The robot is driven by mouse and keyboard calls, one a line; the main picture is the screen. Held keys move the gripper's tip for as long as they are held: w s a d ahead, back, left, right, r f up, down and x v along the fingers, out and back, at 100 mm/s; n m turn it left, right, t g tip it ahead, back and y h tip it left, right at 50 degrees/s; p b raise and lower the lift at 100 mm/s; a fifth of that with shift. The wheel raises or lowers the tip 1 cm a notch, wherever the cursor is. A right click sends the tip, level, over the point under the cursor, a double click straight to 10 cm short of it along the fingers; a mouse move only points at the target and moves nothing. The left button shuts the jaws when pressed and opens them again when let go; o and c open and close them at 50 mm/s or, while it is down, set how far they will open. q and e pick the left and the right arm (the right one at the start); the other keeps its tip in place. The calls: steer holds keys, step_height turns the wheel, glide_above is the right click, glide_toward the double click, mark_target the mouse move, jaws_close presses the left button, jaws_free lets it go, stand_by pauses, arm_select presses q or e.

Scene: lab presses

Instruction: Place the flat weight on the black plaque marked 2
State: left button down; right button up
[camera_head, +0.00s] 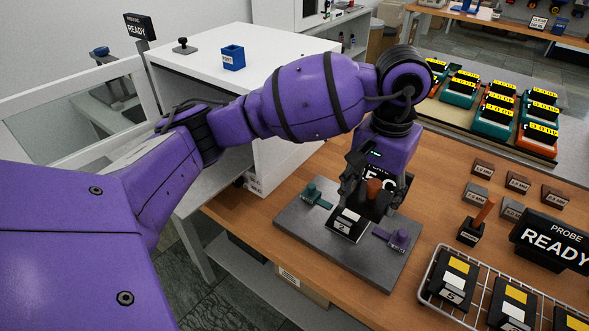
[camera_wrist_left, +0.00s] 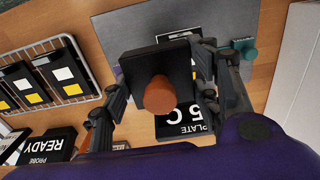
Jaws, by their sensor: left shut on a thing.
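The flat weight is a black square block with an orange-brown knob (camera_head: 374,188); it fills the middle of the left wrist view (camera_wrist_left: 150,60). My left gripper (camera_head: 370,190) is shut on the weight, with its fingers at opposite sides of the block. The black plaque marked 2 (camera_head: 343,227) lies on a grey plate (camera_head: 300,225), between a teal clamp and a purple clamp. The weight is over or just behind the plaque in the head view and hides part of it. I cannot tell whether they touch. My right gripper is not in view.
A teal clamp (camera_head: 316,197) and a purple clamp (camera_head: 398,238) stand on the grey plate. A wire rack (camera_head: 437,265) with black-and-yellow plaques stands to the right. A PROBE READY sign (camera_head: 552,240) and several small blocks are beyond it. A white cabinet (camera_head: 285,150) stands left of the table.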

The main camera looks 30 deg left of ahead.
mark_target(361, 192)
arm_select(q)
steer(key=w+a+f, duration=0.1)
steer(key=f, duration=0.1)
steer(key=w+a+f, duration=0.1)
steer(key=w+f, duration=0.1)
steer(key=w+a+f, duration=0.1)
steer(key=w, duration=0.1)
steer(key=shift+a+f, duration=0.25)
steer(key=shift+f, duration=0.15)
steer(key=shift+w+a+f+p, duration=0.15)
steer(key=shift+f+p, duration=0.15)
steer(key=shift+f, duration=1.35)
steer(key=shift+f, duration=0.2)
steer(key=c, duration=0.6)
jaws_free()
steer(key=shift+c, duration=0.2)
steer(key=shift+r, duration=0.1)
step_height(361, 192, up, 12)
steer(key=shift+b, duration=0.4)
